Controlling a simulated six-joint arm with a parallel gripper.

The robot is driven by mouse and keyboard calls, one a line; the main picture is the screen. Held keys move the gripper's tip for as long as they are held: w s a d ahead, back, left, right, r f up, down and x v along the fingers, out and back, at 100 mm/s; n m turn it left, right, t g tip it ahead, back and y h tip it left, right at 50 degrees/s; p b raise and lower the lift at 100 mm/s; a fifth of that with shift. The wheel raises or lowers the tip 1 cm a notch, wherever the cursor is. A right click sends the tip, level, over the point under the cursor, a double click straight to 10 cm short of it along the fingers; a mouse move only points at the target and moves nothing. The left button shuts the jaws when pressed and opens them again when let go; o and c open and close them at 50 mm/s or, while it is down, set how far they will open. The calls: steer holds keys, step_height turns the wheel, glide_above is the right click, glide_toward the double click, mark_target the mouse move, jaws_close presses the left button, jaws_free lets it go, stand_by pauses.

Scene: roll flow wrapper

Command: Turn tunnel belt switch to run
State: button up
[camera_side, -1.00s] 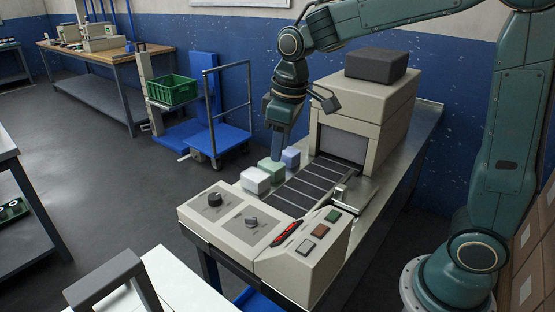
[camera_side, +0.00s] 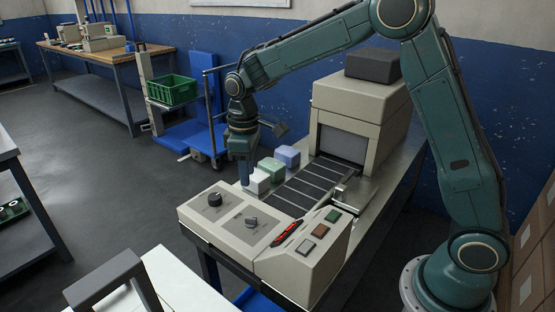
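The beige control panel (camera_side: 229,240) at the front of the wrapper has two dark rotary knobs. The rear-left knob (camera_side: 214,199) is round and black, and the front-right knob (camera_side: 251,222) is a dark grey pointer-type knob. Their labels are too small to read, so I cannot tell which is the tunnel belt switch or its setting. My gripper (camera_side: 244,182) points down behind the panel, just left of the white block (camera_side: 258,181), apart from both knobs. Its fingers look narrow and edge-on; whether they are open or shut does not show.
Green (camera_side: 271,169) and blue (camera_side: 287,156) blocks stand beside the dark conveyor (camera_side: 308,184), which leads into the beige tunnel (camera_side: 355,120). A sloped console (camera_side: 304,262) carries several buttons and a red item (camera_side: 287,234). Air above the panel is clear.

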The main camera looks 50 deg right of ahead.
mark_target(251, 217)
step_height(251, 217, down, 14)
steer(key=shift+r, duration=0.2)
stand_by(0.5)
jaws_close()
